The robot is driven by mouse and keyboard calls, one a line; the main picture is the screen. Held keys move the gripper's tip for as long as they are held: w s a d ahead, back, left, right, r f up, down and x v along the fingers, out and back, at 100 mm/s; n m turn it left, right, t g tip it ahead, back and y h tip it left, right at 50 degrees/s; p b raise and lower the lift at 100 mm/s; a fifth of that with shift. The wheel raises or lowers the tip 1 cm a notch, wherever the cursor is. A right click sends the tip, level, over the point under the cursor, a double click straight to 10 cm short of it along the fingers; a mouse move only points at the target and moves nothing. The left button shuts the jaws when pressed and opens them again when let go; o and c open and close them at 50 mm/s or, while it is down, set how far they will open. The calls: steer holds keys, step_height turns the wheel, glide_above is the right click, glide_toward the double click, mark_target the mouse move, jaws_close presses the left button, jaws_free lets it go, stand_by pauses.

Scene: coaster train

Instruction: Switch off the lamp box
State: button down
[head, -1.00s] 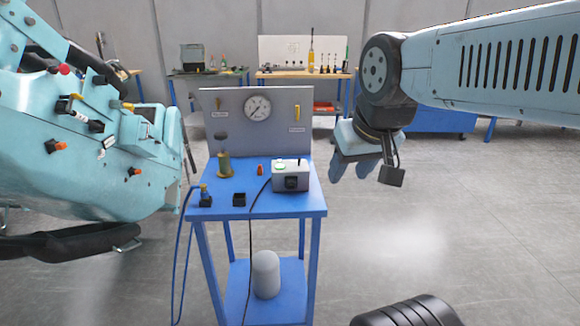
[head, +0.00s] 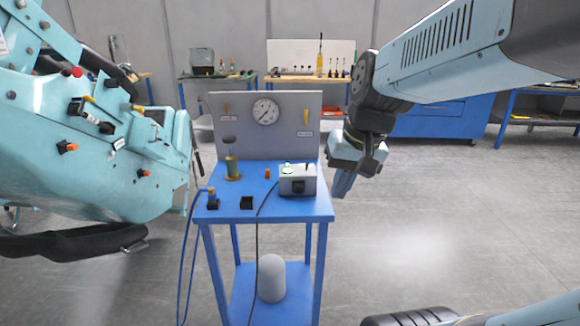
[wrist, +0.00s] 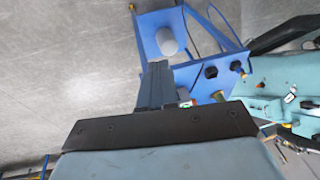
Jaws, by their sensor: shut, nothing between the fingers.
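The lamp box (head: 299,180) is a small grey box with a dark round part on its front and a green-lit spot on top. A small dark lever or stub stands on its top right. It sits at the right side of the blue table (head: 318,208). My gripper (head: 342,186) is shut and empty, pointing down just right of the box and the table edge, apart from the box as far as I can tell. In the wrist view my shut fingers (wrist: 155,88) cover part of the table, and the lamp box is mostly hidden.
A grey panel (head: 285,140) with a gauge (head: 265,111) stands behind the box. A brass part (head: 232,168), a red piece (head: 267,173) and a black block (head: 247,203) are on the table, with cables at its front. A large teal machine (head: 90,165) stands at left.

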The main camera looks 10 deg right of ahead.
steer(key=w+a+f+m+g+y, duration=0.1)
steer(key=w+f+m+g+y, duration=0.25)
steer(key=w+f+y, duration=0.2)
steer(key=m+t+y, duration=0.8)
steer(key=m+t, duration=0.7)
steer(key=m, duration=0.3)
glide_toward(316, 174)
steer(key=shift+h, duration=0.25)
steer(key=s+d, duration=0.1)
steer(key=s+d+r, duration=0.1)
steer(key=s+d, duration=0.1)
steer(key=shift+r, duration=0.3)
steer(key=shift+w, duration=0.1)
steer(key=x, duration=1.4)
steer(key=shift+a, duration=0.15)
